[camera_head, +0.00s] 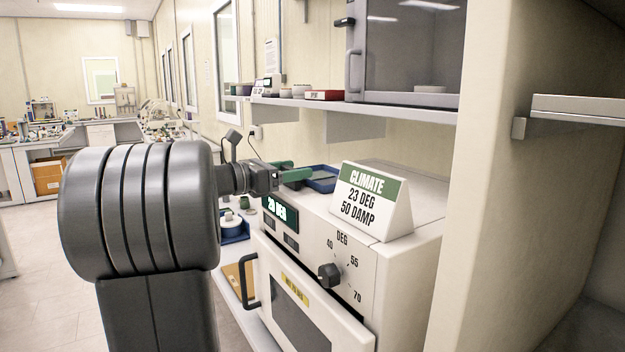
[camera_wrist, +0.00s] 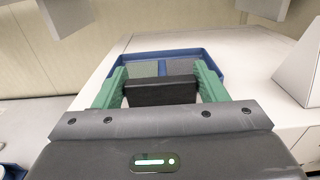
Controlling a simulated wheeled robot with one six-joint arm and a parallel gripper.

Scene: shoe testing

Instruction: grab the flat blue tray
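The flat blue tray (camera_head: 322,184) lies on top of the white climate machine (camera_head: 405,262), near its back left side. In the wrist view the tray (camera_wrist: 188,53) shows a raised blue rim and a divider between two grey-green areas. My gripper (camera_head: 297,171) reaches in from the left at the tray. In the wrist view its green fingers (camera_wrist: 162,70) are spread apart, with their tips overlapping the tray's near left and right sides. A black block lies between the fingers, and it hides the tray's near edge. I cannot tell whether the fingers touch the tray.
A white tent sign (camera_head: 372,202) reading CLIMATE stands on the machine to the right of the tray. A shelf (camera_head: 350,109) with a red box (camera_head: 324,95) and a glass-fronted cabinet (camera_head: 408,48) are above. The machine's top behind the sign is clear.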

